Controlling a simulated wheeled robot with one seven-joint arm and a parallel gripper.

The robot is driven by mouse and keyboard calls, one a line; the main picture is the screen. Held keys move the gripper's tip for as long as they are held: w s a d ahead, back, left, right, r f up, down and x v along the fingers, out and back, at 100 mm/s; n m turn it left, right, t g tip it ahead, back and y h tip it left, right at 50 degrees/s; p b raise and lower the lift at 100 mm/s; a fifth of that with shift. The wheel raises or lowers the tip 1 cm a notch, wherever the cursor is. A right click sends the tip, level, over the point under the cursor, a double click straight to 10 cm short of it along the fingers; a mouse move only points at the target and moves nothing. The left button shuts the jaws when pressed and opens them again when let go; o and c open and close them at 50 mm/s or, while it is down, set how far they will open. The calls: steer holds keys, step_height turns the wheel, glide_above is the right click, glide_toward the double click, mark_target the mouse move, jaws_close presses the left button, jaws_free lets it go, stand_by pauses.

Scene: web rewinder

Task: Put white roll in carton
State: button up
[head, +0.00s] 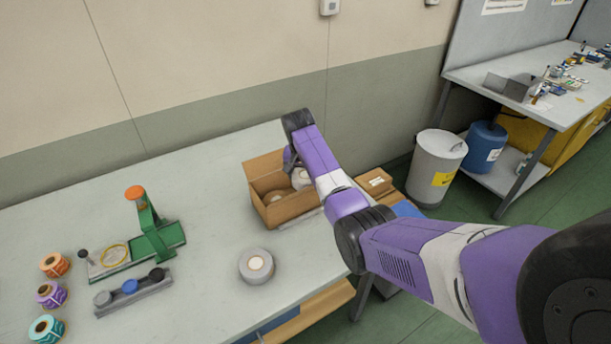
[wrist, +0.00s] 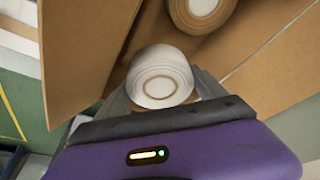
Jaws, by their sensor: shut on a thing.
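The open brown carton (head: 290,208) stands on the grey table near the wall; its cardboard walls fill much of the wrist view (wrist: 85,50). My gripper (wrist: 160,92) is shut on a white roll (wrist: 160,72), with a finger on either side of it. In the head view my gripper (head: 291,160) reaches down at the carton, and the held roll (head: 302,178) shows within its opening. Whether the held roll touches the carton floor cannot be told. Another roll (wrist: 200,10) lies in the carton, apart from the held one; it also shows in the head view (head: 273,197).
A grey-white roll (head: 256,266) lies on the table in front of the carton. A green and orange device (head: 150,235), a rack with knobs (head: 133,292) and coloured rolls (head: 50,294) stand at left. A small closed box (head: 374,182) is right of the carton.

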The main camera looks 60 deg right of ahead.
mark_target(303, 181)
steer(key=shift+f, duration=0.5)
steer(key=o, duration=1.3)
steer(key=shift+r, duration=0.25)
steer(key=w+v, duration=0.1)
steer(key=v, duration=1.1)
steer(key=shift+s+r+b, duration=0.35)
steer(key=shift+s+b, duration=0.05)
steer(key=shift+s, duration=0.1)
